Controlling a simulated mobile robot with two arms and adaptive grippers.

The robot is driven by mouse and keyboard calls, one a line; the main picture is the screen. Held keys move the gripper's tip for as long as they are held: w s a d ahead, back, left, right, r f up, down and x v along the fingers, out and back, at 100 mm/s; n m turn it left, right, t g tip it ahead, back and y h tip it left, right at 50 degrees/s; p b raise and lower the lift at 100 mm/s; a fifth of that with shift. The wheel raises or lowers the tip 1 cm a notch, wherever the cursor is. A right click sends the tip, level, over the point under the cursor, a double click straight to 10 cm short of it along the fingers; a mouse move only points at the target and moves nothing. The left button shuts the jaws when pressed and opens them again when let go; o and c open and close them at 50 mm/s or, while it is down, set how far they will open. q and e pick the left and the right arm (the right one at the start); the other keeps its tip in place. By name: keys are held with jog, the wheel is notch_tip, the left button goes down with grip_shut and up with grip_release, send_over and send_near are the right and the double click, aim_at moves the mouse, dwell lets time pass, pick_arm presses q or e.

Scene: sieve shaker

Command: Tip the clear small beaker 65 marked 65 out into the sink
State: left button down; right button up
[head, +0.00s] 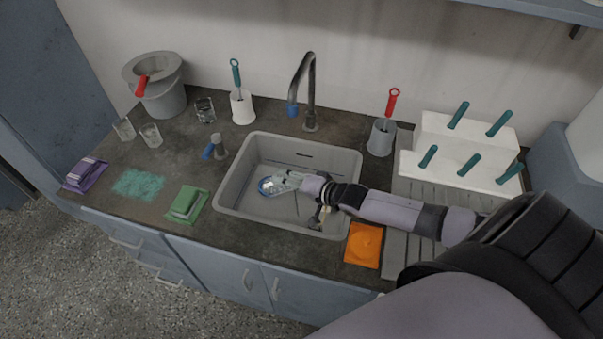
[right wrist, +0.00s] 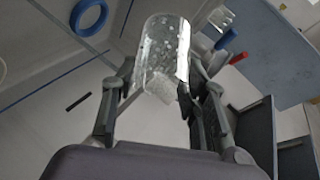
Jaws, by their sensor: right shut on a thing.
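My right gripper (head: 283,182) is over the grey sink (head: 229,190), reaching in from the right. It is shut on a small clear beaker (head: 266,187), which shows at the fingertips as a bluish round outline above the basin. In the right wrist view the beaker (right wrist: 163,45) is between the two fingers of the gripper (right wrist: 160,100). Its glass has pale specks, and a whitish patch shows near its lower end. I cannot read its mark or tell its exact tilt. My left gripper is not in view.
A dark tap (head: 310,90) stands behind the sink. Glass beakers (head: 204,110) (head: 151,135) and a grey bucket (head: 160,98) stand at the left. A brush in a grey holder (head: 381,138) and a white rack (head: 455,170) are at the right. An orange item (head: 364,245) lies by the sink's front.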

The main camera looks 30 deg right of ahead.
jog(key=shift+d+r+b, duration=0.1)
jog(key=shift+r+b, duration=0.3)
jog(key=shift+b, duration=0.05)
jog(key=shift+s+d+r+m+t+y+b, duration=0.15)
jog(key=shift+m+t+y+b, duration=0.55)
jog(key=shift+b, duration=0.95)
jog(key=shift+s+d+r+t+y+b, duration=0.3)
jog(key=shift+s+d+r+t+b, duration=0.15)
jog(key=shift+d+r+t+b, duration=0.25)
dwell(0.5)
jog(key=shift+s+r+m+t+y+b, duration=0.1)
jog(key=shift+r+m+t+y+b, duration=0.2)
jog(key=shift+r+m+t+b, duration=0.4)
dwell(0.6)
